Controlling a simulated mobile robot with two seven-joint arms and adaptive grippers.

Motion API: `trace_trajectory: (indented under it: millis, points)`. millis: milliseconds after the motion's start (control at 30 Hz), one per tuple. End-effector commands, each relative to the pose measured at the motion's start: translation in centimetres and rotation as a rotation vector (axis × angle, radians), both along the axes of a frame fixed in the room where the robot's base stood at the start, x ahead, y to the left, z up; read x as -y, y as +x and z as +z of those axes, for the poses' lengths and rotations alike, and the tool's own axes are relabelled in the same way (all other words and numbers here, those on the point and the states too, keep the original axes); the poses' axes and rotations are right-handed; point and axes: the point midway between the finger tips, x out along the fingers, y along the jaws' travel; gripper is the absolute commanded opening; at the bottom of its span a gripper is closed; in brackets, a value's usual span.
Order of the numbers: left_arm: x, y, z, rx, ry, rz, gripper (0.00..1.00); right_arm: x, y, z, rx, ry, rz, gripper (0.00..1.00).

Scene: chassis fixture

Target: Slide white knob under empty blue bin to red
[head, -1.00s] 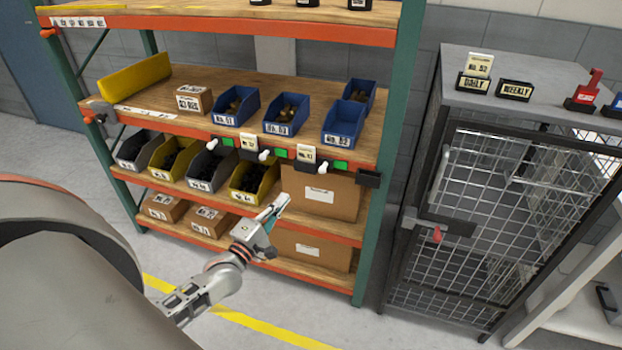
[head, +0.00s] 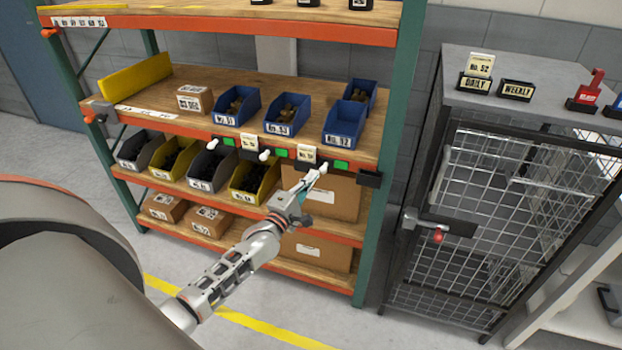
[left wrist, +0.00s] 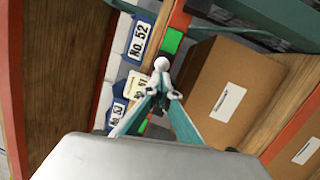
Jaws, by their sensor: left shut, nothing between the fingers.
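The blue bin labelled No. 52 (head: 346,124) stands at the right end of the shelf and looks empty. On the orange rail below it is a white knob (head: 323,167), with a green indicator (head: 341,166) to its right. No red shows beside it. My left gripper (head: 310,181) is shut and empty, its tips just below and in front of this knob. In the left wrist view the knob (left wrist: 161,64) shows just beyond the tips of the gripper (left wrist: 161,93), by the green patch (left wrist: 172,40). Whether they touch I cannot tell. My right gripper is not in view.
Blue bins No. 51 (head: 238,106) and No. 53 (head: 287,115) hold brown parts. Another white knob (head: 264,156) sits further left on the rail. A hanging tag (head: 306,153) is close left of the gripper; a cardboard box (head: 335,197) is behind it.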

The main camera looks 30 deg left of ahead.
Motion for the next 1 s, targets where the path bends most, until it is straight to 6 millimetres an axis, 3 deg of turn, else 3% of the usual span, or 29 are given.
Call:
trace_trajectory:
  millis: [200, 533, 1000]
  points:
    - [0.2, 0.0, 0.0, 0.000, -0.002, 0.000, 0.00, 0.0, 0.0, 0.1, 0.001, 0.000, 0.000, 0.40]
    - [4.7, 1.2, 0.2, 0.001, -0.002, 0.001, 0.00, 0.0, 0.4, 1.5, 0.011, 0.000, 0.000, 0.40]
    - [4.8, 1.1, 0.0, 0.001, 0.000, 0.000, 0.00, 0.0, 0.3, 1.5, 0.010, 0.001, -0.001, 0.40]
